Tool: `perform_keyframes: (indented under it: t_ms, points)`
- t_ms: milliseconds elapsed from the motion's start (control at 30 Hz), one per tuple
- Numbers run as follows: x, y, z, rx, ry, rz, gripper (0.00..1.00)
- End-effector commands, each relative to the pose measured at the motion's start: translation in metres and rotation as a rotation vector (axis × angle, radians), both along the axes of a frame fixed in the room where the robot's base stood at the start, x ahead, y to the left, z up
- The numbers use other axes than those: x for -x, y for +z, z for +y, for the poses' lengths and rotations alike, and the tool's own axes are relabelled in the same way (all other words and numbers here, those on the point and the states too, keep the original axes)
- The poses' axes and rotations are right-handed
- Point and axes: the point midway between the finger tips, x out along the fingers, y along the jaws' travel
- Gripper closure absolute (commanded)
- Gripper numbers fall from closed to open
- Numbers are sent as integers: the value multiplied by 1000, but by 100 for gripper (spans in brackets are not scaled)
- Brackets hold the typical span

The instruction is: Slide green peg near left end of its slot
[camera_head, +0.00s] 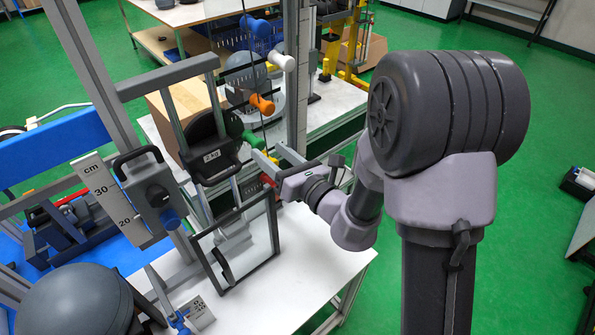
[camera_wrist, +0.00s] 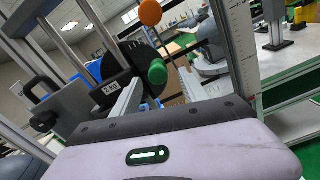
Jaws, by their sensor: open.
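The green peg (camera_head: 250,138) sticks out toward my arm from the tower, just right of a black weight disc with a kg label (camera_head: 203,157). It also shows in the wrist view (camera_wrist: 157,72). Its slot is not clearly visible, so I cannot tell where along it the peg sits. My gripper (camera_head: 268,156) is open, with its two pale fingers reaching toward the tower just below the peg in the head view. In the wrist view the peg appears between the fingers (camera_wrist: 160,84), one to each side. I see no contact with the peg.
An orange peg (camera_head: 262,104) and a white peg (camera_head: 281,61) sit above the green one, and a red peg (camera_head: 267,180) below, close to my gripper. A framed clear panel (camera_head: 272,232) stands on the white table (camera_head: 318,253). Upright metal posts flank the tower.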

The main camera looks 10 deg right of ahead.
Motion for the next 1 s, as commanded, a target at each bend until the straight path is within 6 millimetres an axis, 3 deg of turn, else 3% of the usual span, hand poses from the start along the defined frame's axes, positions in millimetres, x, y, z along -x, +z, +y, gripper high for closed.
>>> perform_keyframes:
  t_ms: [133, 200, 433, 600, 767, 1000]
  points:
    - [38, 3, -26, -1, -3, 5, 48]
    - [40, 12, -27, 5, 9, 5, 48]
    - [62, 12, -42, -4, -5, 10, 48]
    - [94, 6, -65, -2, -4, 8, 48]
    - [105, 3, -71, -1, -2, 2, 48]
    - [106, 0, -71, -1, 1, -1, 48]
